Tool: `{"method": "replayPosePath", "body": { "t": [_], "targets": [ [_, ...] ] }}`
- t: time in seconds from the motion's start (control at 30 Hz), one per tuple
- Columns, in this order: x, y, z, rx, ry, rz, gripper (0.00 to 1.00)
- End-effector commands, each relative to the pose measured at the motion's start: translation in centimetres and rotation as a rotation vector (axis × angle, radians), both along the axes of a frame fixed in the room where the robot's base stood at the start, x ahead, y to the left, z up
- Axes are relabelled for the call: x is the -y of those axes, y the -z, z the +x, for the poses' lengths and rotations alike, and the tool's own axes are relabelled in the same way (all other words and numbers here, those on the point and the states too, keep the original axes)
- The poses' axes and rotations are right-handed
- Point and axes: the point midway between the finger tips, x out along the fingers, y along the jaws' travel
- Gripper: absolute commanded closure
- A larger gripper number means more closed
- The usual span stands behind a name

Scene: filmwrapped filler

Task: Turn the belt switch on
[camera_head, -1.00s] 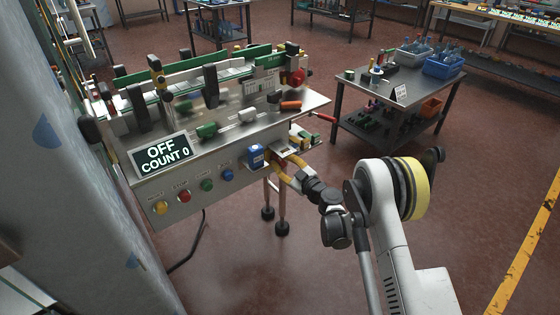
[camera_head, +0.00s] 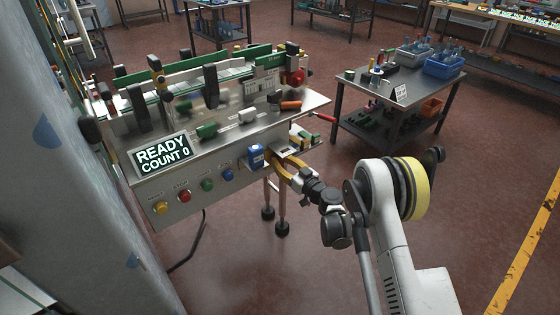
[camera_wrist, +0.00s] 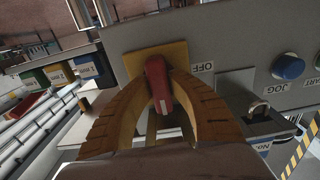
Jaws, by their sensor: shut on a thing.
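The belt switch has a red handle (camera_wrist: 157,78) on a yellow plate (camera_wrist: 137,60), on the machine's front panel in the wrist view. An upside-down "OFF" label sits beside the plate. My gripper (camera_wrist: 160,92) has its two yellow fingers closed around the red handle, one on each side. In the head view my gripper (camera_head: 281,163) is at the right end of the front panel and hides the switch. The machine's display (camera_head: 163,155) reads "READY COUNT 0".
Yellow, red, green and blue buttons (camera_head: 227,175) line the panel left of my gripper. A blue padlock box (camera_head: 256,157) hangs close beside it. A side table (camera_head: 400,100) with blue bins stands to the right. Floor between is clear.

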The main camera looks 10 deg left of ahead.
Motion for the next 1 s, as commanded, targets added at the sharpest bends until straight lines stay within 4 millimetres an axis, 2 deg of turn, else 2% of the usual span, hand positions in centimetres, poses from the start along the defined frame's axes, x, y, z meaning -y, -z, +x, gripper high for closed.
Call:
{"method": "replayPosePath", "body": {
  "t": [0.27,0.3,0.37,0.7,1.0],
  "targets": [
    [0.0,-0.1,0.0,-0.001,0.000,0.002,1.00],
    [0.0,-0.1,0.0,-0.001,0.000,0.002,0.73],
    [0.0,-0.1,0.0,-0.001,0.000,0.002,0.57],
    [0.3,0.0,-0.2,0.000,0.001,0.000,0.57],
    [3.9,-0.1,-3.3,-0.001,0.001,0.001,0.57]
  ]
}}
